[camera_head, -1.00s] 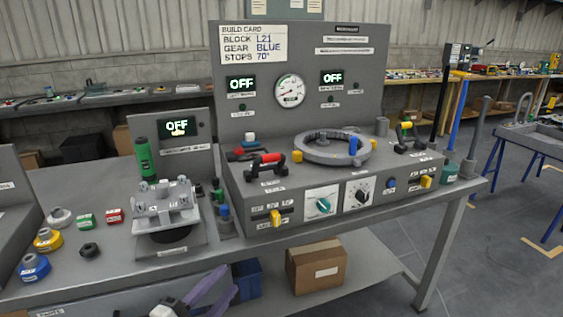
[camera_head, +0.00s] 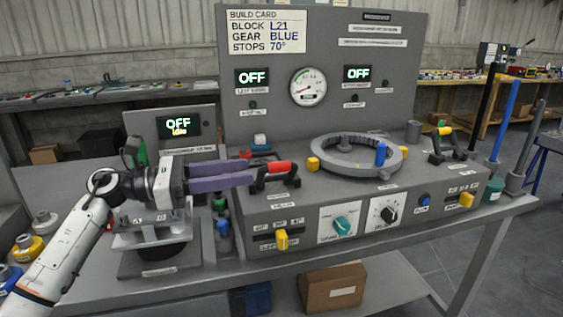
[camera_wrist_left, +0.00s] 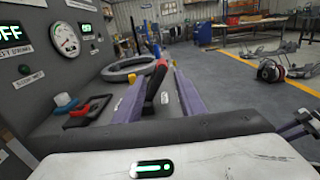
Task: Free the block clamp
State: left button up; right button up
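A black toggle clamp with a red handle (camera_head: 279,167) stands on the left part of the grey console top. It also shows in the wrist view (camera_wrist_left: 157,80). My left gripper (camera_head: 251,171) is open, its purple fingertips at the clamp's left end in the head view. In the wrist view, the red and black handle lies between the two spread fingers (camera_wrist_left: 158,92), with a gap on its right side. I cannot tell whether a finger touches it.
A grey ring (camera_head: 327,162) with a blue peg (camera_head: 380,154) sits between the clamps. A white-and-blue knob (camera_head: 260,141) and a red part are behind the left clamp. My left arm passes over the metal fixture (camera_head: 150,238). Both panel displays read OFF.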

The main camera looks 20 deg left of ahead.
aim_at(265, 170)
pick_arm(q)
jog(key=p+x, duration=0.1)
jog(key=x, duration=0.7)
jog(key=shift+d, duration=0.45)
jog(key=shift+w+f, duration=0.1)
grip_shut()
